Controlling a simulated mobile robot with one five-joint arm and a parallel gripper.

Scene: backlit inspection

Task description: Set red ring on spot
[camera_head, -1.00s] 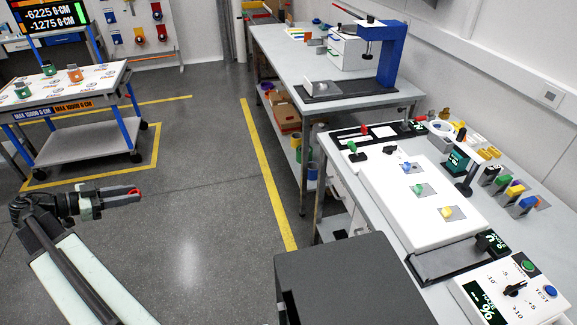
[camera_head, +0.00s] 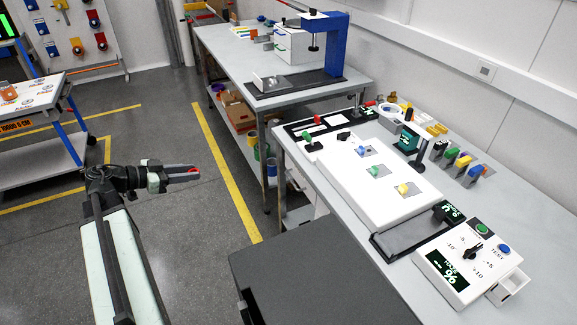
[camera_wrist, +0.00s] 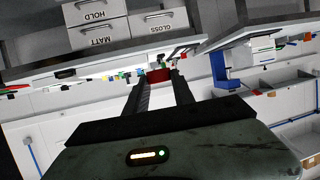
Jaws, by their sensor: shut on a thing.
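My gripper (camera_head: 196,172) is shut on the red ring (camera_head: 190,171) and holds it in the air over the floor, left of the near bench. In the wrist view the red ring (camera_wrist: 159,75) shows between the two fingertips (camera_wrist: 160,80). A white panel (camera_head: 345,195) lies on the near bench, well to the right of my gripper. It carries small grey patches with a blue piece (camera_head: 361,150), a green piece (camera_head: 375,171) and a yellow piece (camera_head: 403,189). I cannot tell which place is the spot.
A control box (camera_head: 465,262) and a dark tray (camera_head: 405,240) are at the panel's near end. Several coloured pieces stand along the bench's right side. A far bench (camera_head: 290,100) holds a blue stand (camera_head: 335,40). Drawers (camera_wrist: 97,38) marked HOLD, MATT and GLOSS show in the wrist view.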

